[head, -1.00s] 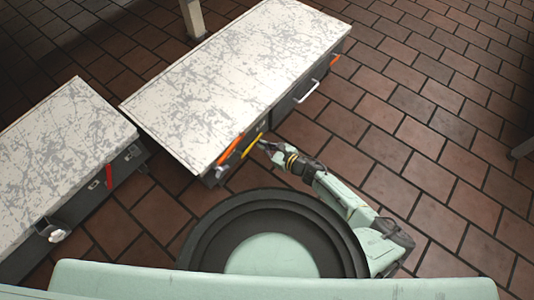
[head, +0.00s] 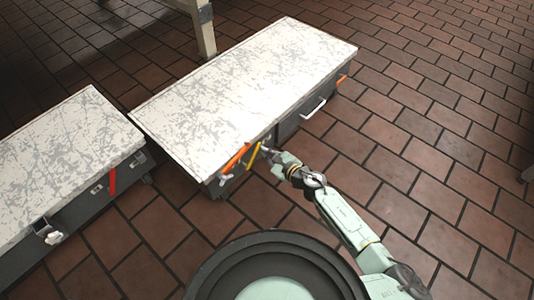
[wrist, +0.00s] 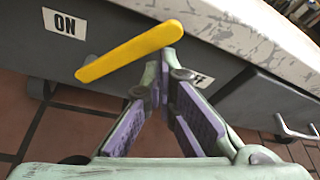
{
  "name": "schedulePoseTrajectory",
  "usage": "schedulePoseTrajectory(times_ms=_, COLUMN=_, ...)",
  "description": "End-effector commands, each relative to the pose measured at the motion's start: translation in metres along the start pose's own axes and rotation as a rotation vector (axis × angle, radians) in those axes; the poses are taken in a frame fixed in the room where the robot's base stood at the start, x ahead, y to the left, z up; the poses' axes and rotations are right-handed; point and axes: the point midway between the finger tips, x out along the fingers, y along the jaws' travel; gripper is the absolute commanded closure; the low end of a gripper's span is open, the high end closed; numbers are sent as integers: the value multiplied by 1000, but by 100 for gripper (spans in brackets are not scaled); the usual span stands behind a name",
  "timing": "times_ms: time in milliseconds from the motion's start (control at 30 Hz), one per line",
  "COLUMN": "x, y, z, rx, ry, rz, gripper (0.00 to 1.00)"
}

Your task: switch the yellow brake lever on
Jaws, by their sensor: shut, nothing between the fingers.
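The yellow brake lever (head: 253,157) is on the front side of the middle white-topped cabinet. In the wrist view the yellow lever (wrist: 130,50) lies slanted across the picture, its left end lower, below the ON label (wrist: 64,23). A second label (wrist: 203,80), partly hidden behind my fingers, shows only its last letters. My gripper (wrist: 169,62) is shut and empty, its fingertips right at the lever's right end. I cannot tell whether they touch it. In the head view my gripper (head: 264,149) is just right of the lever.
An orange lever (head: 236,158) sits left of the yellow one. A drawer handle (head: 313,108) is farther right. Another white-topped cabinet (head: 70,150) with a red lever (head: 113,180) stands left. Brick floor (head: 440,140) is open to the right.

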Motion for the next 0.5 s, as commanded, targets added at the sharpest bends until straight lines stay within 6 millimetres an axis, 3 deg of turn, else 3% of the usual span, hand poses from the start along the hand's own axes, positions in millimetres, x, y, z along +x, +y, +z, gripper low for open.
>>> schedulePoseTrajectory(times_ms=500, x=-3, y=2, z=6, rx=0, ry=1, rz=-1, gripper=100)
